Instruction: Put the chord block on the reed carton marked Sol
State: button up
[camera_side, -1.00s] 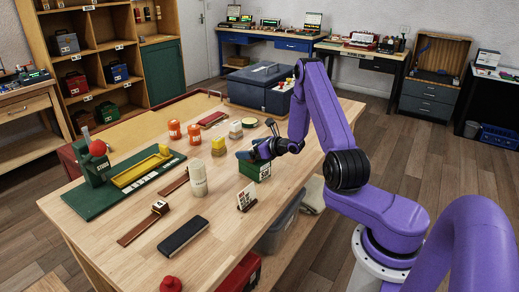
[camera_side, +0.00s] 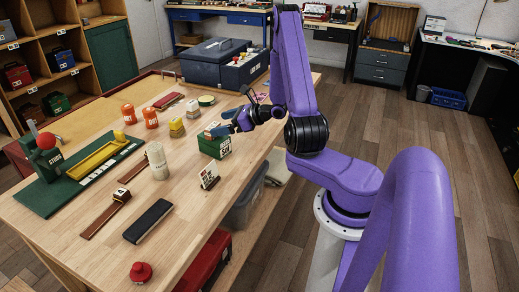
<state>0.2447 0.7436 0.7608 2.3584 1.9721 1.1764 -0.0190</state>
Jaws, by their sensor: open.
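A green carton (camera_side: 213,147) with a white label on its front stands on the table at the right edge. The label is too small to read. A small block with blue and pale faces (camera_side: 217,130) appears to rest on top of the carton. I cannot read any mark on it. My gripper (camera_side: 238,125) is open, just right of the block and above the carton's right side. Whether a fingertip touches the block is too small to tell.
Left of the carton are yellow blocks (camera_side: 177,127), orange jars (camera_side: 150,118) and a pale cylinder (camera_side: 157,162). A small card stand (camera_side: 208,176) is in front. A dark bar (camera_side: 148,221) and a red knob (camera_side: 141,272) lie nearer. Wood between them is bare.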

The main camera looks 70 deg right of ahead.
jog(key=s+a+r+n+g+y, duration=0.1)
jog(key=a+r+n+g+y, duration=0.3)
jog(key=a+n, duration=0.5)
jog(key=s+a+r+n+g+y, duration=0.15)
jog(key=a+n+g+y, duration=0.35)
jog(key=a, duration=0.8)
jog(key=s+a+r+n+g+h, duration=0.1)
jog(key=s+a+n+g, duration=0.55)
jog(key=s+n, duration=0.25)
jog(key=s+d+r+n+t+h, duration=0.1)
jog(key=s+r+n+h, duration=0.1)
jog(key=s+n+h, duration=0.3)
jog(key=s+d+r+n+t+h, duration=0.1)
jog(key=s+n+h, duration=0.4)
jog(key=s+n, duration=0.7)
jog(key=n, duration=0.6)
jog(key=shift+r, duration=0.35)
